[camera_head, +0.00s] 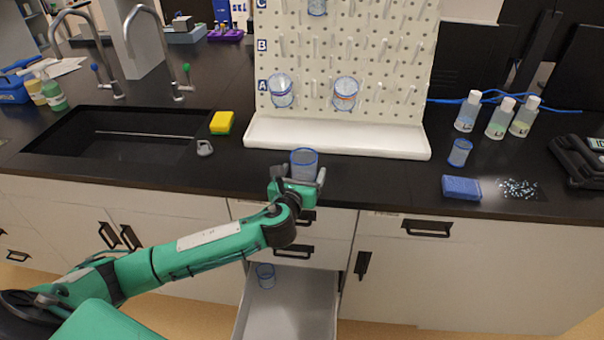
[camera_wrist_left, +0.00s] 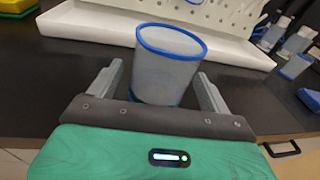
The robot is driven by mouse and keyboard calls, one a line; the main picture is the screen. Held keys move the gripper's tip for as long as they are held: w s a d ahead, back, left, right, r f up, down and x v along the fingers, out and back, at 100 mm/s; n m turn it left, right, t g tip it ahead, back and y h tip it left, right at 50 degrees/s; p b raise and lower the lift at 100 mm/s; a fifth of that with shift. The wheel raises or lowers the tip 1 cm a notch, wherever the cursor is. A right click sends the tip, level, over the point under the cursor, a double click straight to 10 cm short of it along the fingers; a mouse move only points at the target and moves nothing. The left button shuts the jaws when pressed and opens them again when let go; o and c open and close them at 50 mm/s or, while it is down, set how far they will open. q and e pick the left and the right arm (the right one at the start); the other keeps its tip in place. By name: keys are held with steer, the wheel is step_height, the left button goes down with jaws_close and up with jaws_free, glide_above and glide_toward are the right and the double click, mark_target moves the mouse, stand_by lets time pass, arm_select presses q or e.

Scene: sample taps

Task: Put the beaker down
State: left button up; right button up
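A clear beaker with a blue rim (camera_head: 304,162) is upright at the counter's front edge, below the pegboard. It also shows large in the left wrist view (camera_wrist_left: 168,65). My left gripper (camera_head: 298,180) is around it, one finger on each side. In the left wrist view the fingers (camera_wrist_left: 162,88) stand apart, with a gap between each finger and the beaker's wall. The gripper is open. The beaker's base is mostly hidden by the gripper, but it appears to stand on the black counter (camera_head: 225,178). My right gripper is not in view.
A white pegboard (camera_head: 345,50) with a drip tray (camera_head: 340,138) stands behind, with beakers on its pegs. An open drawer (camera_head: 290,310) below holds another beaker (camera_head: 265,277). A beaker (camera_head: 460,152), blue sponge (camera_head: 461,187) and bottles are right; a sink (camera_head: 110,133) is left.

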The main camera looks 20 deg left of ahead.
arm_select(q)
steer(key=shift+s, duration=0.1)
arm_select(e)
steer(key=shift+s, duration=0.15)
arm_select(q)
steer(key=shift+s, duration=0.4)
steer(key=s+d+r, duration=0.1)
steer(key=s, duration=1)
steer(key=shift+d+r+b, duration=0.2)
steer(key=shift+d+b, duration=0.05)
steer(key=shift+b, duration=0.15)
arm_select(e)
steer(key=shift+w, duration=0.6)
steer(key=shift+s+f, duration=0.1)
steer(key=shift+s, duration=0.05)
